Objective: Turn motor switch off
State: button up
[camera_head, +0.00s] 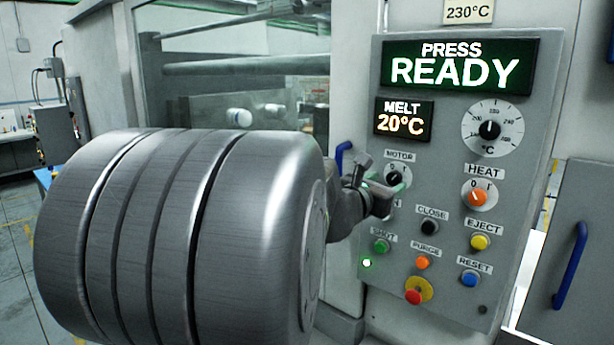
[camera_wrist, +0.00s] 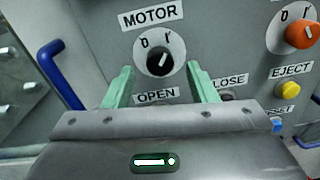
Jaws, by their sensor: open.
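The motor switch is a round black knob (camera_wrist: 160,61) under the MOTOR label in the wrist view. Its white mark tilts up and to the right, toward the I side. In the head view the knob (camera_head: 397,178) is partly covered by my gripper (camera_head: 381,186). In the wrist view my gripper (camera_wrist: 160,84) is open, with one pale green finger at the lower left of the knob and the other at its lower right. The fingers look apart from the knob. How far their tips are from the panel is hard to tell.
The control panel (camera_head: 455,125) reads PRESS READY and MELT 20°C. An orange HEAT knob (camera_head: 479,195) and several coloured buttons, including a black CLOSE button (camera_head: 429,227), sit close by. A blue handle (camera_wrist: 58,75) stands left of the panel.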

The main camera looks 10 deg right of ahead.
aim_at(394, 178)
jog(key=shift+x, duration=1.25)
jog(key=shift+c, duration=0.2)
jog(key=c, duration=0.9)
jog(key=shift+n, duration=0.3)
jog(key=n, duration=0.6)
jog(key=shift+p, duration=0.4)
jog(key=n, duration=0.4)
jog(key=shift+p, duration=0.35)
jog(key=shift+n+p, duration=0.45)
jog(key=shift+n, duration=1.25)
